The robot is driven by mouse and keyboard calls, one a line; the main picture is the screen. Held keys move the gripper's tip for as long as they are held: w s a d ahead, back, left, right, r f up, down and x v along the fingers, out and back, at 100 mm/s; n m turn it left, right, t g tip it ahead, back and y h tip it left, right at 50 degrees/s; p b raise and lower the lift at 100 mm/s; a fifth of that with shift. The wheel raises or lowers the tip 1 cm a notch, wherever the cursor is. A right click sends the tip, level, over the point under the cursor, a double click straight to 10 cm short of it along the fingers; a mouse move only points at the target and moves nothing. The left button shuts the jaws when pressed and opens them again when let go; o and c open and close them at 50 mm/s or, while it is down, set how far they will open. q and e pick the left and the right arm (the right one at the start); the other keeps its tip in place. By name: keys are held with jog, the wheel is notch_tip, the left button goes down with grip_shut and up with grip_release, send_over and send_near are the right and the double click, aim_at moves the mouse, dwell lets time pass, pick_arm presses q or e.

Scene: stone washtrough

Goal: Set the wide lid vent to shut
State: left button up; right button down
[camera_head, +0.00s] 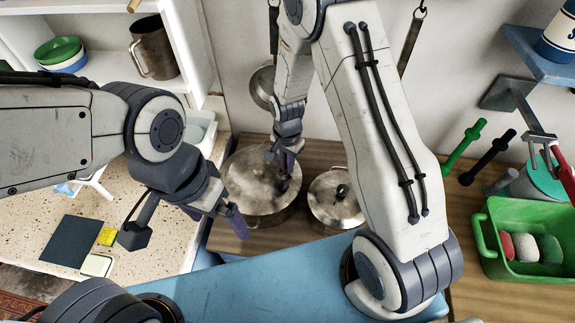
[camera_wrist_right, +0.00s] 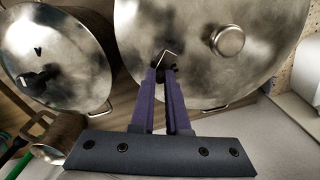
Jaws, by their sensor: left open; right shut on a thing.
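The wide pot's metal lid (camera_head: 243,178) covers the wide pot in the middle of the head view; in the right wrist view the lid (camera_wrist_right: 205,75) fills the top, with a round silver knob (camera_wrist_right: 227,40). The wide lid vent (camera_wrist_right: 169,55), a small dark fitting with a thin bent metal part, shows at my right gripper's tips. My right gripper (camera_wrist_right: 166,72) is shut on the vent; its purple fingers partly hide it. In the head view my right gripper (camera_head: 284,180) reaches down onto the lid. My left gripper (camera_head: 222,212) is open and empty, left of the pot.
A smaller lidded pot (camera_head: 335,212) with a black knob stands close right of the wide pot. A green bin (camera_head: 520,262) with coloured balls is at the right. A blue surface (camera_head: 265,290) lies in front. Shelves (camera_head: 105,65) stand at the upper left.

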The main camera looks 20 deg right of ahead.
jog(key=n, duration=0.3)
jog(key=w+n+b, duration=0.1)
jog(key=n, duration=0.1)
jog(key=shift+a, duration=0.35)
jog(key=n, duration=0.3)
jog(key=n+b, duration=0.1)
jog(key=n, duration=0.1)
jog(key=shift+w+a, duration=0.3)
jog(key=shift+a, duration=0.1)
jog(key=shift+n, duration=0.3)
jog(key=c, duration=0.9)
grip_release()
notch_tip(320, 180, up, 10)
jog(key=b, duration=0.2)
jog(key=shift+r, duration=0.25)
